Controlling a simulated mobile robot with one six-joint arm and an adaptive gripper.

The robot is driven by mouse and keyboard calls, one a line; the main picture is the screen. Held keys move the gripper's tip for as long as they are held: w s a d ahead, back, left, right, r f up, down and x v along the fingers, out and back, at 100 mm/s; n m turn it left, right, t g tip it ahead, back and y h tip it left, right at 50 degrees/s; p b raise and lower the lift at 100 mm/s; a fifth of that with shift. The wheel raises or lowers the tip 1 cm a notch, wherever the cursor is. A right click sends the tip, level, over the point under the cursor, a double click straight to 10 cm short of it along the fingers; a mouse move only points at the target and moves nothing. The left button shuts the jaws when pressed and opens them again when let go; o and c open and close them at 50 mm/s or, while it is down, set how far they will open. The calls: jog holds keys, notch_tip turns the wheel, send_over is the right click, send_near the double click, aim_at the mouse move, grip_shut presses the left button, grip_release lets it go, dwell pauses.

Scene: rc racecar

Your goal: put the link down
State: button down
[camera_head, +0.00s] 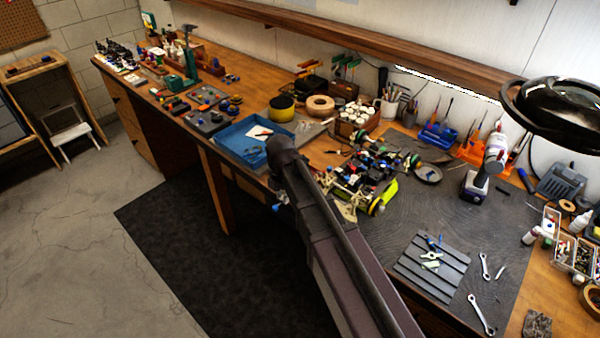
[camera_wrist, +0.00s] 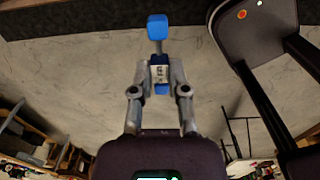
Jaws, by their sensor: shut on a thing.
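The link (camera_wrist: 157,28) is in my gripper (camera_wrist: 160,76) in the wrist view. It has a blue end, a thin grey shaft and a pale, dark-marked middle between the fingertips. A blue part also shows below the fingertips. The fingers are shut on its middle, and the blue end sticks out past them. In the head view a small blue bit of the link (camera_head: 276,208) shows at the end of my arm, in front of the bench edge and against the dark floor mat. My arm hides part of the bench there.
The blue tray (camera_head: 226,137) with small items lies on the bench (camera_head: 180,95) behind my arm. The racecar (camera_head: 362,182) stands on the dark work mat (camera_head: 470,225). A grey ribbed pad (camera_head: 425,275) holds small parts, with wrenches (camera_head: 481,314) beside it. A lamp (camera_head: 560,118) overhangs at right.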

jog(key=shift+w+d, duration=0.1)
jog(key=shift+d, duration=0.1)
jog(key=w+d, duration=0.2)
jog(key=w, duration=0.2)
jog(key=w+d+f+b, duration=0.1)
jog(key=w+d, duration=0.1)
jog(key=w, duration=0.3)
jog(key=w+d, duration=0.1)
jog(key=w, duration=0.3)
jog(key=shift+w+d+f, duration=0.2)
jog(key=shift+w+d, duration=0.15)
jog(key=shift+d, duration=0.05)
jog(key=shift+w+d, duration=0.2)
jog(key=shift+w, duration=0.45)
notch_tip(320, 180, down, 4)
jog(key=b, duration=0.4)
jog(key=shift+r, duration=0.15)
jog(key=c, duration=0.9)
grip_release()
